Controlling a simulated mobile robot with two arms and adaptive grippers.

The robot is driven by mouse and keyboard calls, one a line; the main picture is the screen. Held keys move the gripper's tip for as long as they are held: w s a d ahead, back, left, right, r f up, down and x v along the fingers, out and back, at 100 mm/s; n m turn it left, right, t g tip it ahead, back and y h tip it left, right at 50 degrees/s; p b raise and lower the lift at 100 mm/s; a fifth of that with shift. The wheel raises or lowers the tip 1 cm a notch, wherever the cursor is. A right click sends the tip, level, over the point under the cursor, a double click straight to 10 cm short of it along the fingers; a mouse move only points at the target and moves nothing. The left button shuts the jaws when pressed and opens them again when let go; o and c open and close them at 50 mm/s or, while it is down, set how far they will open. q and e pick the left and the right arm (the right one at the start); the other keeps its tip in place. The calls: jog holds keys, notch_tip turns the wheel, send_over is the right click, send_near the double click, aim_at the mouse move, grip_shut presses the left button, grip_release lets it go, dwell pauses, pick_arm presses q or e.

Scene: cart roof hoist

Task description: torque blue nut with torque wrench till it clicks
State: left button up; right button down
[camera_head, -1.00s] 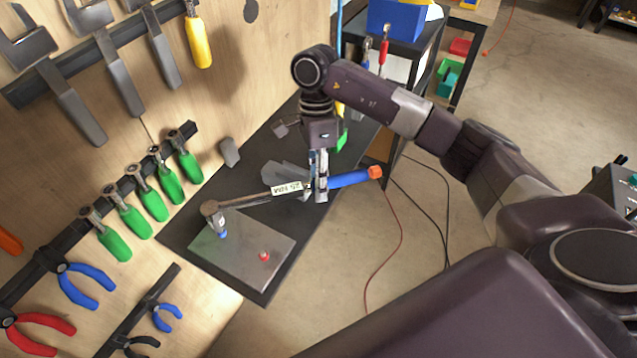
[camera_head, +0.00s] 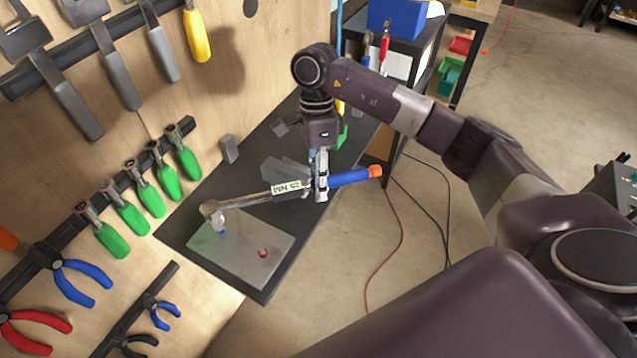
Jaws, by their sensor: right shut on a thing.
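The torque wrench has a blue handle (camera_head: 350,178) with an orange end, and a shaft with a white label (camera_head: 287,188). My right gripper (camera_head: 321,190) is shut on the wrench where the handle meets the shaft. The wrench head (camera_head: 210,209) is over the blue nut (camera_head: 222,231), which sits on a grey metal plate (camera_head: 255,262). I cannot tell whether the head's socket is fully seated on the nut, as the head partly covers it. A red nut (camera_head: 263,252) is on the same plate, apart from the wrench. My left gripper is not in view.
The plate lies on a narrow black bench (camera_head: 262,153). Grey blocks (camera_head: 284,170) lie behind the wrench. A wooden tool wall with green-handled tools (camera_head: 141,187) and pliers (camera_head: 68,280) stands at left. Open floor (camera_head: 400,270) lies right of the bench.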

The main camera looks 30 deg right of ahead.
jog(key=shift+r+b, duration=0.1)
jog(key=shift+b, duration=0.2)
dwell(0.4)
jog(key=shift+f+b, duration=0.35)
jog(key=shift+f, duration=0.05)
jog(key=shift+f+b, duration=0.3)
jog(key=shift+f, duration=0.05)
jog(key=shift+f+b, duration=0.35)
jog(key=shift+f, duration=0.05)
jog(key=shift+r, duration=0.1)
dwell(0.5)
